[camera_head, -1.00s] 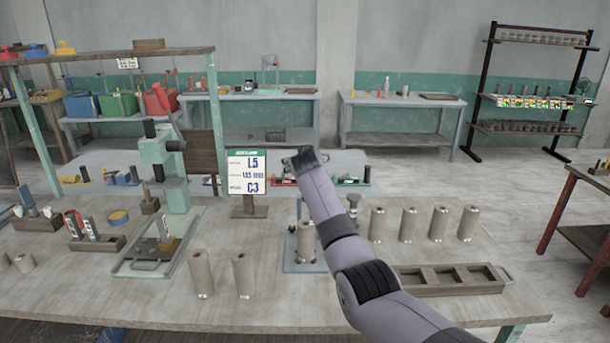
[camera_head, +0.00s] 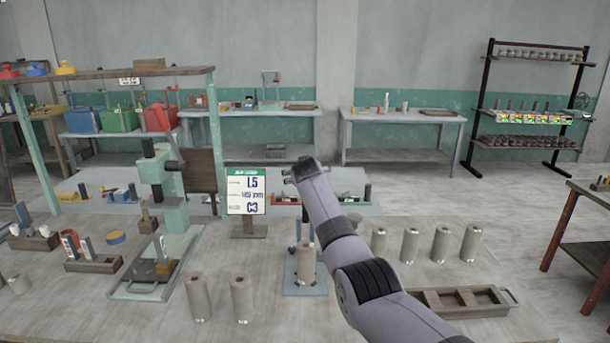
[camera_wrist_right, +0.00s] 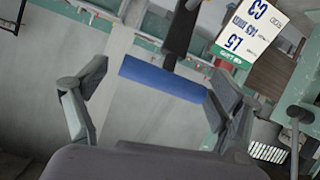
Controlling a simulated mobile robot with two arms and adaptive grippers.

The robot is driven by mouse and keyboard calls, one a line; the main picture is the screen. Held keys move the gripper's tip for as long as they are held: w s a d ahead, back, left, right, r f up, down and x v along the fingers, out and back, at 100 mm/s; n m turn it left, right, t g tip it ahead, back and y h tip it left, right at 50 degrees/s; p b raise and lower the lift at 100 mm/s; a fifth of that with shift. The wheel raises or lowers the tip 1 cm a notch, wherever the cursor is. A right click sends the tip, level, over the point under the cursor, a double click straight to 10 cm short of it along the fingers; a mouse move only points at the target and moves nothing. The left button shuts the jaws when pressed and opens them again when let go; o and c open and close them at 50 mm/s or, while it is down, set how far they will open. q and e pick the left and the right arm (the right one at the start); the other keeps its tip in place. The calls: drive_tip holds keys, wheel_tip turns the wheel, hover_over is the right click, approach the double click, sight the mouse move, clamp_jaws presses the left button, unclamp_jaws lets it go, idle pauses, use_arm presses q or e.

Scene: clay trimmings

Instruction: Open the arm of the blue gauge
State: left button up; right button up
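The gauge (camera_head: 289,286) stands mid-bench in the head view, its flat blue-grey base under a clay cylinder (camera_head: 306,264). My right arm (camera_head: 330,225) covers its upper part. In the right wrist view, a blue bar (camera_wrist_right: 165,78) on a dark stem, which looks like part of the gauge's arm, lies across the space between my right gripper's fingers (camera_wrist_right: 160,72). The fingers are spread. The bar's right end is close to the right fingertip; I cannot tell whether they touch. In the head view the fingers are not clearly visible. My left gripper is not in view.
A sign (camera_head: 246,193) stands behind, left of the gauge. A green press (camera_head: 165,190) is further left. Clay cylinders stand at front left (camera_head: 241,300) and right (camera_head: 410,245). A wooden tray (camera_head: 430,301) lies at front right, close to my arm.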

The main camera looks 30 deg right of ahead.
drive_tip(key=shift+o, duration=0.5)
drive_tip(key=shift+d+r, duration=0.1)
drive_tip(key=shift+d, duration=0.1)
drive_tip(key=shift+s, duration=0.1)
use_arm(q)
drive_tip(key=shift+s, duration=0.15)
use_arm(e)
drive_tip(key=shift+a, duration=0.1)
drive_tip(key=v, duration=1.2)
